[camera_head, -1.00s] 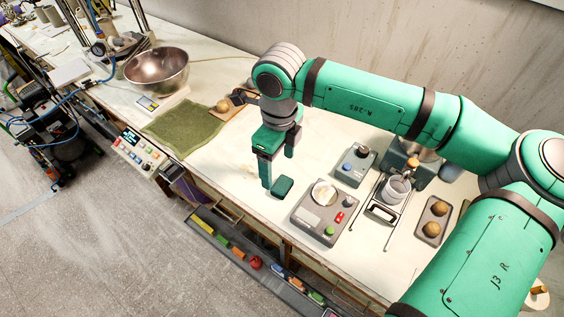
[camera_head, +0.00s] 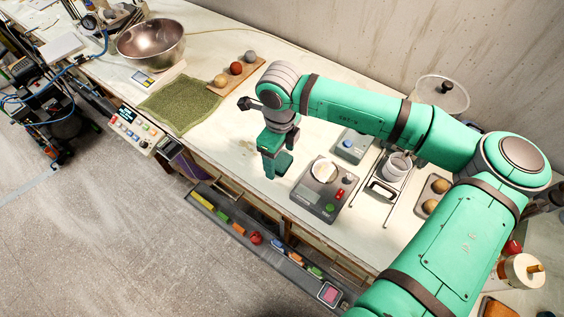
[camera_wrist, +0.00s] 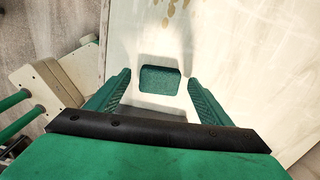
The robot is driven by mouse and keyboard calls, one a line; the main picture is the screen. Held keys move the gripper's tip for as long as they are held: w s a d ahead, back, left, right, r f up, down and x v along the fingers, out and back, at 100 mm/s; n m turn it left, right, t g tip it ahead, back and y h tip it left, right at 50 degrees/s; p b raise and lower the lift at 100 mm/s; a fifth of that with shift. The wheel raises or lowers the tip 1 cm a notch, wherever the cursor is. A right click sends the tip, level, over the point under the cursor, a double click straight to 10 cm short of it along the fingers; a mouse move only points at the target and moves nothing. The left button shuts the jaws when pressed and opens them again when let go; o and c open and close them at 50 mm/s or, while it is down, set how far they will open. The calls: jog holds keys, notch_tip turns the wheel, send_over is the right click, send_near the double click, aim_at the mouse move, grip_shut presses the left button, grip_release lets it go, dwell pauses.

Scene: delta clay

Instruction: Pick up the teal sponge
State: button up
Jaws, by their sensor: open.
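The teal sponge (camera_wrist: 161,79) is a small dark teal block with rounded corners lying flat on the pale worktop. In the head view the sponge (camera_head: 284,163) is partly hidden behind my gripper (camera_head: 275,160), near the front edge of the table. In the wrist view my gripper (camera_wrist: 158,92) is open, with one finger to the left and one to the right of the sponge. There is a gap between the sponge and each finger, and nothing is held.
A scale with a round pan (camera_head: 320,191) stands just right of the sponge. A green cloth (camera_head: 180,104), a steel bowl (camera_head: 150,45) and a wooden board with balls (camera_head: 236,75) lie to the left. A tray of coloured pieces (camera_head: 270,250) hangs below the front edge.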

jog(key=shift+f, duration=0.4)
jog(key=c, duration=1.1)
jog(key=shift+r, duration=0.15)
jog(key=shift+r, duration=0.65)
jog(key=s+d+r, duration=0.2)
jog(key=s+r, duration=0.9)
jog(key=s, duration=0.3)
jog(key=shift+r, duration=0.2)
